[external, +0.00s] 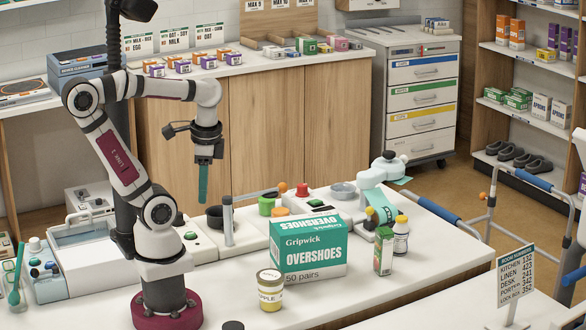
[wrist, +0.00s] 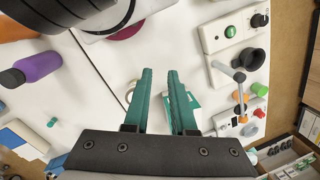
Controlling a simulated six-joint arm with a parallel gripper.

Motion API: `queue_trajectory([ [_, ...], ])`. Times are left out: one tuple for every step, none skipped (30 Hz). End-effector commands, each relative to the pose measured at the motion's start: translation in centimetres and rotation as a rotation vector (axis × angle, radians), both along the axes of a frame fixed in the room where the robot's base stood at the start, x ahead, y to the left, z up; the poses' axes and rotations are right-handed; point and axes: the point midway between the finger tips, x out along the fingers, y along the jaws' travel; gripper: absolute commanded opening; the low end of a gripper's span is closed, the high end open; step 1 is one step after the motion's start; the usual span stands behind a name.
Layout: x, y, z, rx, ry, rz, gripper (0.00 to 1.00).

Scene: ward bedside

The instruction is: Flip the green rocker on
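The green rocker (external: 190,236) shows as a small green spot on a white control panel just right of my arm's base in the external view. In the wrist view it looks like a round green cap (wrist: 230,31) on the white panel, beside a black knob (wrist: 260,20). Whether it is on or off cannot be told. My gripper (external: 203,199) points down, raised above the bench, with teal fingers. In the wrist view my gripper (wrist: 160,74) has its fingers apart with nothing held between them. The rocker lies away from the fingers, toward the upper right there.
A lever post (external: 228,220), a black cup (external: 214,217) and a green knob (external: 266,205) stand right of the rocker. The Overshoes box (external: 308,250) and a yellow-labelled jar (external: 270,290) stand in front. A purple bottle (wrist: 38,66) is left in the wrist view.

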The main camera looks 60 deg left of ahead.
Motion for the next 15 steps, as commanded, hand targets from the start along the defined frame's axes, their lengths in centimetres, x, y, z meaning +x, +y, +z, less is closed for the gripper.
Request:
queue_trajectory([
  [0.9, 0.4, 0.9, 0.009, -0.025, 0.028, 0.13],
  [2.1, 1.0, 0.7, 0.023, -0.058, 0.073, 0.08],
  [3.6, 1.8, 0.8, 0.041, -0.105, 0.122, 0.01],
  [4.8, 2.5, 0.8, 0.054, -0.140, 0.157, 0.00],
  [6.0, 3.2, 0.9, 0.066, -0.176, 0.191, 0.00],
  [7.6, 4.2, 1.1, 0.083, -0.227, 0.233, 0.00],
  [8.8, 5.0, 1.2, 0.096, -0.269, 0.266, 0.00],
  [10.1, 5.9, 1.4, 0.109, -0.311, 0.296, 0.00],
  [11.9, 7.2, 1.6, 0.126, -0.372, 0.336, 0.00],
  [13.4, 8.3, 1.8, 0.139, -0.419, 0.362, 0.00],
  [14.9, 9.5, 2.1, 0.150, -0.472, 0.391, 0.00],
  [17.0, 11.2, 2.4, 0.164, -0.547, 0.424, 0.00],
  [18.7, 12.6, 2.7, 0.172, -0.608, 0.448, 0.00],
  [20.4, 14.1, 3.1, 0.177, -0.674, 0.466, 0.00],
  [22.8, 16.1, 3.5, 0.176, -0.763, 0.486, 0.00],
])
